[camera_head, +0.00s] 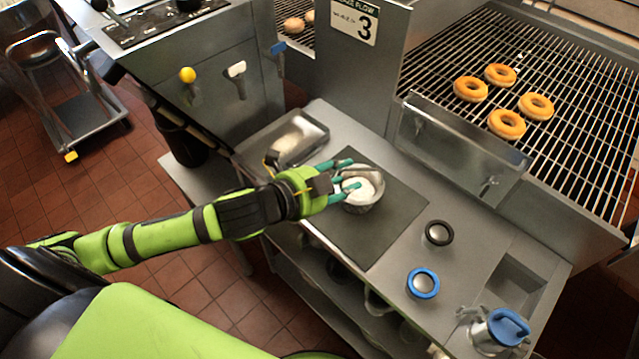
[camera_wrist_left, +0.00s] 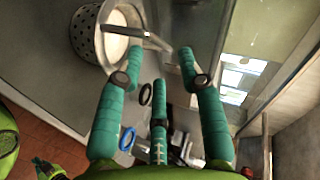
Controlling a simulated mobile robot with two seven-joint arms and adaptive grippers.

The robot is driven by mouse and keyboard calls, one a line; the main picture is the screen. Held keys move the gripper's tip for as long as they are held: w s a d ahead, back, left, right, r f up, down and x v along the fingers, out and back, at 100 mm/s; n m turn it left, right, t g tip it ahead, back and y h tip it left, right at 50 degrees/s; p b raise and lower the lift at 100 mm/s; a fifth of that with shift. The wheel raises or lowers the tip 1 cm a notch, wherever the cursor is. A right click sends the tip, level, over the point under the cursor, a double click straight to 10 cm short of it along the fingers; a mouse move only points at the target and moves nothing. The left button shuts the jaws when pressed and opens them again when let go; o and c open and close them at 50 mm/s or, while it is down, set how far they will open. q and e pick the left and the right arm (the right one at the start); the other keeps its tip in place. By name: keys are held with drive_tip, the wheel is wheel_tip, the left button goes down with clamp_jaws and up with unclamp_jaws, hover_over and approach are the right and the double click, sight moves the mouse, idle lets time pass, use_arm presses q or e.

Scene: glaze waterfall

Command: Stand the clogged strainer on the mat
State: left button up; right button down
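The strainer (camera_head: 365,201), a perforated metal basket with white matter inside, stands upright on the dark grey mat (camera_head: 395,222). It also shows in the left wrist view (camera_wrist_left: 88,43), with its flat metal handle (camera_wrist_left: 146,37) reaching toward my fingers. My left gripper (camera_head: 349,177) is at the strainer's rim and handle. In the wrist view its teal fingers (camera_wrist_left: 160,65) are spread apart, with the handle near the fingertips; I cannot tell whether they touch it. What seems to be my right gripper (camera_wrist_left: 46,168) shows small at the lower left of the wrist view, its fingers unclear.
A metal tray (camera_head: 318,128) with pale matter lies left of the mat. A black-rimmed ring (camera_head: 439,233) and a blue-rimmed ring (camera_head: 423,283) lie to its right. A blue-lidded jug (camera_head: 505,328) stands lower right. A rack with doughnuts (camera_head: 507,124) is behind.

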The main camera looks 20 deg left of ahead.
use_arm(q)
drive_tip(key=p+v, duration=0.2)
drive_tip(key=v, duration=0.5)
drive_tip(key=shift+s+p, duration=0.2)
drive_tip(key=shift+p, duration=0.15)
drive_tip(key=shift+r, duration=0.1)
